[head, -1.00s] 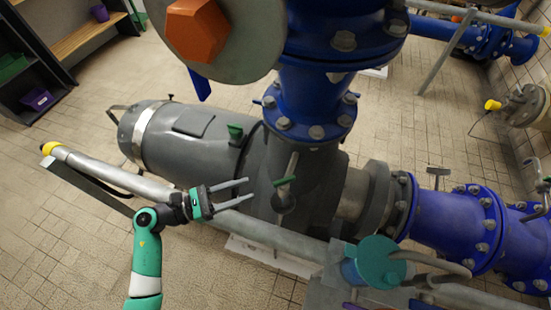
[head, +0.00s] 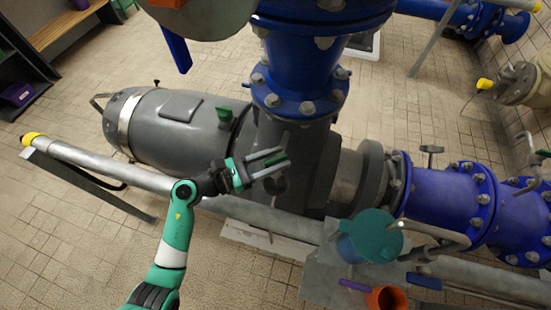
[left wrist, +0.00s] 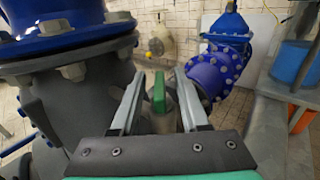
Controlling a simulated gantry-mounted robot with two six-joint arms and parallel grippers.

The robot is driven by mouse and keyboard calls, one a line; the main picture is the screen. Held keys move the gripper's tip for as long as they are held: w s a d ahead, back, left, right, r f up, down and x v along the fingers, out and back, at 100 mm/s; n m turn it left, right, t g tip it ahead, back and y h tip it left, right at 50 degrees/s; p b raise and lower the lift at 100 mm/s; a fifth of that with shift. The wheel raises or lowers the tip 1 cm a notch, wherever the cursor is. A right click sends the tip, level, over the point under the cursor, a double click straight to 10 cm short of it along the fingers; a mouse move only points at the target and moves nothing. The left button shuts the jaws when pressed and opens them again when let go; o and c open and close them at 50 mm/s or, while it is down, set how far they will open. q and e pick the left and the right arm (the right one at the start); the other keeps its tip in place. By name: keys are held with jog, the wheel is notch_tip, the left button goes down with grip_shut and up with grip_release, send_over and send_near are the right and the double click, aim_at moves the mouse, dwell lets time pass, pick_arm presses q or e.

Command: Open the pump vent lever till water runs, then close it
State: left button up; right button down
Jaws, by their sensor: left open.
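The pump vent lever, with a green handle, shows upright between my left fingers in the left wrist view (left wrist: 159,92). My left gripper (head: 285,157) is open, with one finger on each side of the lever. In the left wrist view small gaps show between the handle and the fingers (left wrist: 159,76), so it does not look gripped. I see no water running. My right gripper is not in view.
A blue flanged pipe (head: 298,85) rises above the pump, close to my left gripper. A long grey pipe (head: 130,172) runs in front. A teal-topped vessel (head: 372,237) and an orange cup (head: 386,298) are at the lower right. Tiled floor is free at the lower left.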

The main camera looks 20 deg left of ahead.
pick_arm(q)
grip_shut()
dwell(0.4)
jog(key=shift+a+f+m+g+h+b, duration=0.15)
jog(key=shift+m+g+h+b, duration=0.3)
jog(key=shift+b, duration=0.25)
jog(key=m+g+h+b, duration=0.2)
jog(key=g+b, duration=0.1)
jog(key=m+g+h+b, duration=0.2)
jog(key=g+b, duration=0.1)
jog(key=b, duration=0.1)
jog(key=shift+f+m+b, duration=0.15)
jog(key=shift+m+b, duration=0.1)
jog(key=shift+b, duration=0.05)
jog(key=shift+r+m+g+h, duration=0.3)
jog(key=shift+m+g, duration=0.4)
jog(key=shift+g, duration=0.35)
jog(key=shift+m+g, duration=0.3)
jog(key=shift+g, duration=0.3)
jog(key=shift+m+g+h, duration=0.25)
jog(key=shift+m+g, duration=0.25)
jog(key=shift+g, duration=0.2)
grip_release()
